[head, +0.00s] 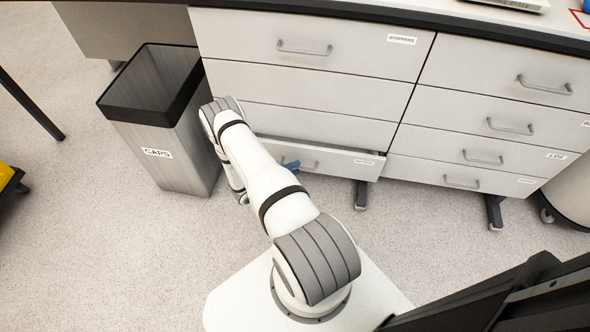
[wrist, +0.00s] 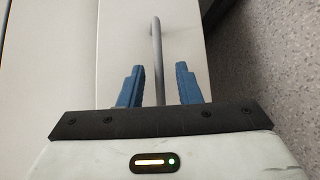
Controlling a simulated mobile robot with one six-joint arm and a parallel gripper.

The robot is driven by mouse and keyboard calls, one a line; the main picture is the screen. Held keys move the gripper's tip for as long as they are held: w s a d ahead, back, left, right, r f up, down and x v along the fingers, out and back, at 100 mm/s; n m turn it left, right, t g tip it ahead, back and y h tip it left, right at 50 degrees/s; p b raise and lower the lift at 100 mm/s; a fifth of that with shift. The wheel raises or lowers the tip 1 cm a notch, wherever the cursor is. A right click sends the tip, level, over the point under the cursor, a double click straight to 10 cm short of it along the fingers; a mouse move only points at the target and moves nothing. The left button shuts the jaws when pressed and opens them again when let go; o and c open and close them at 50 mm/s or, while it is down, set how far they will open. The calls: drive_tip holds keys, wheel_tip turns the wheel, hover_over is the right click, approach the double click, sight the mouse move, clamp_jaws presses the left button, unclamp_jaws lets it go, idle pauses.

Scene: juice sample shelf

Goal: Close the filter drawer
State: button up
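The filter drawer (head: 345,163) is the lowest drawer in the left stack of the cabinet. In the head view it stands out a little from the cabinet front, and its label is too small to read. Its grey bar handle (wrist: 156,50) lies between the fingers of my gripper (wrist: 160,85) in the wrist view. The fingers are blue and apart, with a gap on each side of the handle. In the head view my arm hides part of the drawer, and only a bit of my gripper (head: 291,166) shows by the handle.
A grey bin labelled CAPS (head: 165,150) stands left of the cabinet, close to my arm. Other drawers, such as the one labelled STOPPERS (head: 350,38), look shut. A cabinet leg (head: 361,193) stands below the drawer. The floor in front is mostly clear.

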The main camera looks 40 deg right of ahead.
drive_tip(key=shift+d+f, duration=0.1)
drive_tip(key=shift+d, duration=0.9)
drive_tip(key=shift+c, duration=0.3)
drive_tip(key=shift+s, duration=0.1)
clamp_jaws()
